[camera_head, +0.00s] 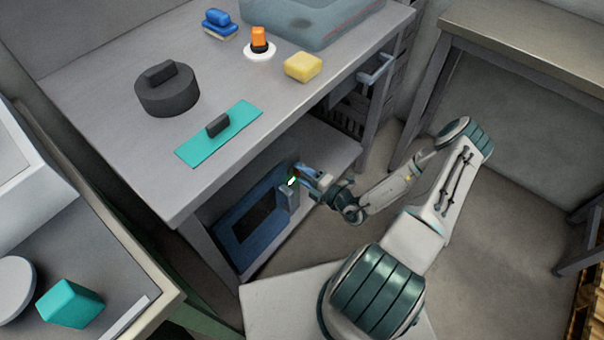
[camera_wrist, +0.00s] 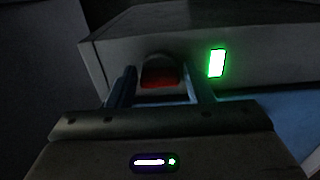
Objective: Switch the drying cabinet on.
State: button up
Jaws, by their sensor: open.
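The green light also shows there (camera_wrist: 217,63), lit, right of the switch. I cannot tell whether the fingers touch the switch. In the head view my gripper mostly hides the switch.
The table (camera_head: 108,110) above carries a dark reel (camera_head: 167,92), a teal plate (camera_head: 205,140) with a dark grip, a yellow block (camera_head: 303,67) and an orange-topped item (camera_head: 259,40). Its edge overhangs the cabinet. Open floor (camera_head: 480,260) lies right of my arm.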

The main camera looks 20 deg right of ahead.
jog(key=v, duration=1.4)
jog(key=shift+p, duration=0.3)
jog(key=shift+r, duration=0.1)
jog(key=s+a+r+m+g+h+p, duration=0.3)
jog(key=r+m, duration=0.5)
jog(key=r, duration=0.9)
jog(key=s+a+r+m+g+h+p, duration=0.2)
jog(key=r+m, duration=0.6)
jog(key=r, duration=0.9)
jog(key=s+a+r+m+g+h+p, duration=0.3)
jog(key=r+m+p, duration=0.6)
jog(key=r, duration=0.8)
jog(key=shift+s+a+g+h, duration=0.35)
jog(key=shift+s+g+h, duration=0.25)
jog(key=shift+g+h, duration=1)
jog(key=shift+g+y, duration=0.3)
